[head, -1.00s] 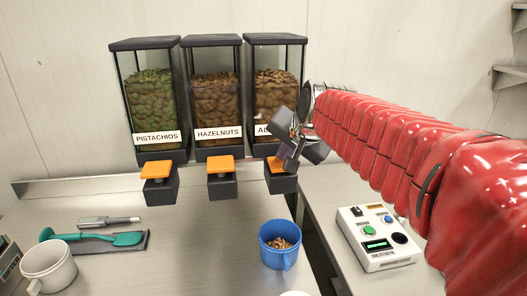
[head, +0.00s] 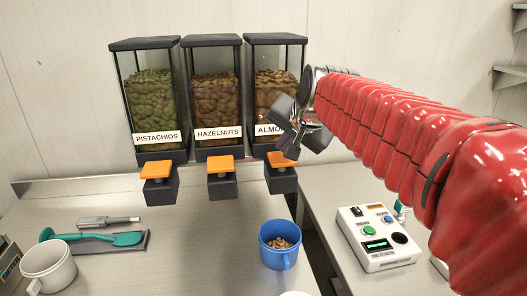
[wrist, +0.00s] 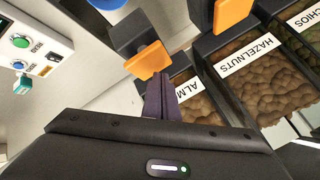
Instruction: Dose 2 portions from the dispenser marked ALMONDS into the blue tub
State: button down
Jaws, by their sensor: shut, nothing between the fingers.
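The ALMONDS dispenser (head: 276,92) stands at the right of three, its label partly hidden by my gripper. Its orange push tab (head: 282,159) sits above a dark spout block; the tab also shows in the wrist view (wrist: 148,61), just beyond my fingertips. The blue tub (head: 265,250) stands on the steel counter in front of the dispenser and holds some brown pieces. Its blue edge shows in the wrist view (wrist: 106,4).
The HAZELNUTS (head: 212,100) and PISTACHIOS (head: 152,105) dispensers stand to the left. A white button box (head: 376,240) is on the right surface. A teal spoon (head: 125,239), a grey tool (head: 108,221) and a white mug (head: 48,267) lie left. The counter's middle is clear.

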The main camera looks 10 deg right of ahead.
jog(key=shift+r, duration=0.15)
jog(key=shift+r, duration=2.45)
dwell(1.6)
jog(key=s+f+n+g, duration=0.1)
jog(key=s+f+n, duration=0.3)
jog(key=s+f, duration=0.7)
jog(key=s+f+n+g+h, duration=0.1)
jog(key=s+f+n+g, duration=0.1)
jog(key=s+f, duration=0.9)
jog(key=s+n, duration=0.1)
jog(key=s, duration=0.4)
jog(key=shift+f+n+g, duration=0.2)
jog(key=shift+n+g, duration=0.1)
jog(key=shift+n, duration=0.1)
